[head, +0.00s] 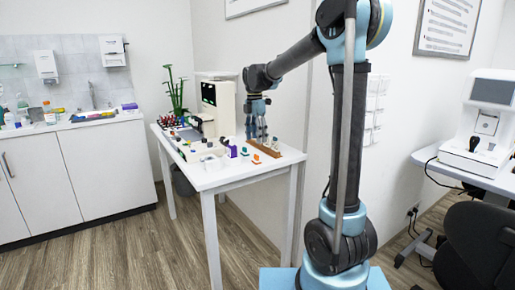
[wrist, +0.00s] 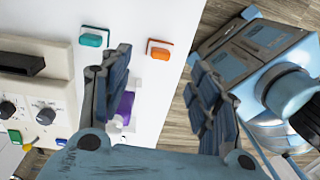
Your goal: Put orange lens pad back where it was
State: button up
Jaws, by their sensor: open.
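A purple item (wrist: 124,106) is partly hidden by the left finger. The orange pad is ahead of the fingertips in the wrist view, apart from them.
The white table (head: 228,178) carries many small items and a cream machine (head: 218,105). A brown rack (head: 265,149) stands close by my gripper. In the wrist view, a cream device with knobs (wrist: 38,85) is at left. Wooden floor (head: 110,245) lies open in front.

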jog(key=s+d+m+t, duration=0.1)
jog(key=s+d+m, duration=1)
jog(key=s+d, duration=0.4)
jog(key=s+d+f+m+t, duration=0.1)
jog(key=s+d+f+m, duration=0.2)
jog(key=s+f+m, duration=0.3)
jog(key=s+d+f+m, duration=0.4)
jog(key=s+f+m, duration=0.3)
jog(key=s+f, duration=0.3)
jog(key=shift+s+f+m+t, duration=0.15)
jog(key=shift+s+m+t, duration=0.2)
jog(key=shift+s, duration=0.5)
jog(key=shift+w+f, duration=0.2)
jog(key=shift+w, duration=0.2)
